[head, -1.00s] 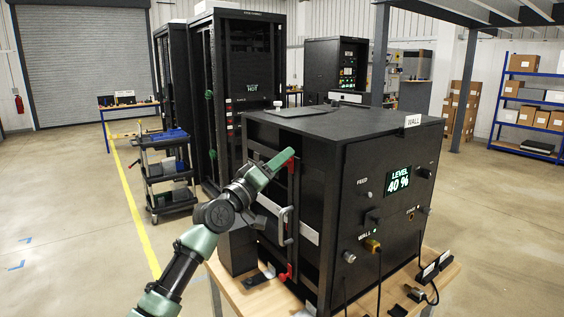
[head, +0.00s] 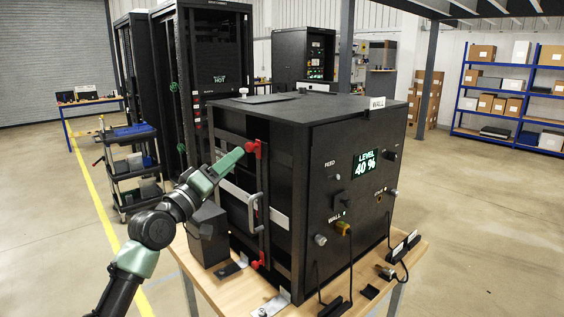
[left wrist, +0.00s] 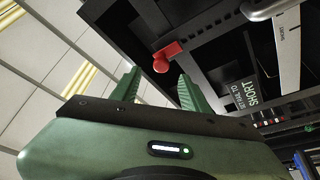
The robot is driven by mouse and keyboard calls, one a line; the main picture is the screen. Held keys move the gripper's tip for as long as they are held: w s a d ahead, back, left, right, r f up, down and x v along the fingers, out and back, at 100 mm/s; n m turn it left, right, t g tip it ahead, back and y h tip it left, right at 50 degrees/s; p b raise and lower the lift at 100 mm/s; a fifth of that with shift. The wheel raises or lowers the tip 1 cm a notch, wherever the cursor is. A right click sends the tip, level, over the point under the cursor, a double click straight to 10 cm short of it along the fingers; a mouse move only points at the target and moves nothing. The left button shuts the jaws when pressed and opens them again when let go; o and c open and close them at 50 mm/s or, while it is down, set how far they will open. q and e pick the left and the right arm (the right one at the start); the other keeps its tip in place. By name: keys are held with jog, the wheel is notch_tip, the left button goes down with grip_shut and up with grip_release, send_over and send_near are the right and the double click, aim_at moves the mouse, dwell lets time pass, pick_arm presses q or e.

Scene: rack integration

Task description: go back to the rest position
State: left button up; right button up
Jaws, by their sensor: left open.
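My left gripper (head: 238,157) is at the upper front of the black cabinet (head: 330,115), its fingertips close to the upper red latch (head: 254,148). In the left wrist view, the green fingers of my left gripper (left wrist: 158,84) are spread with nothing between them. The red latch (left wrist: 167,55) shows just beyond the gap between them. Whether a finger touches it I cannot tell. A lower red latch (head: 257,261) sits near the cabinet's bottom edge. My right gripper is in neither view.
The cabinet stands on a wooden table (head: 190,262) with a small dark box (head: 207,236) at left. Its side panel has cables and a display (head: 365,163) reading LEVEL 40 %. A tool cart (head: 131,165) and tall racks stand behind. Floor at left is open.

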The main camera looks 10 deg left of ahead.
pick_arm(q)
jog(key=s+d+f+m+g+y, duration=0.1)
jog(key=s+d+f+m+g, duration=0.3)
jog(key=f, duration=0.7)
jog(key=s+d+f+g+y, duration=0.1)
jog(key=s+d+f+g, duration=0.1)
jog(key=s+f, duration=0.65)
jog(key=s+d+f+m+g+y, duration=0.1)
jog(key=s+d+f+g, duration=0.15)
jog(key=f, duration=0.95)
jog(key=s+a+f+m+g+y, duration=0.15)
jog(key=s+f+g, duration=0.35)
jog(key=s, duration=0.9)
jog(key=s+a+f+m+g+y, duration=0.1)
jog(key=s+a+f+g+y, duration=0.15)
jog(key=s+f, duration=0.9)
jog(key=s+f+g, duration=0.1)
jog(key=s+f, duration=0.2)
jog(key=f, duration=1)
jog(key=s+f+g, duration=0.1)
jog(key=s+f, duration=0.3)
jog(key=f, duration=0.8)
jog(key=s+a+f+y, duration=0.1)
jog(key=s+a+f, duration=0.1)
jog(key=s+f, duration=1.2)
jog(key=shift+s+a+g, duration=0.3)
jog(key=shift+s, duration=0.45)
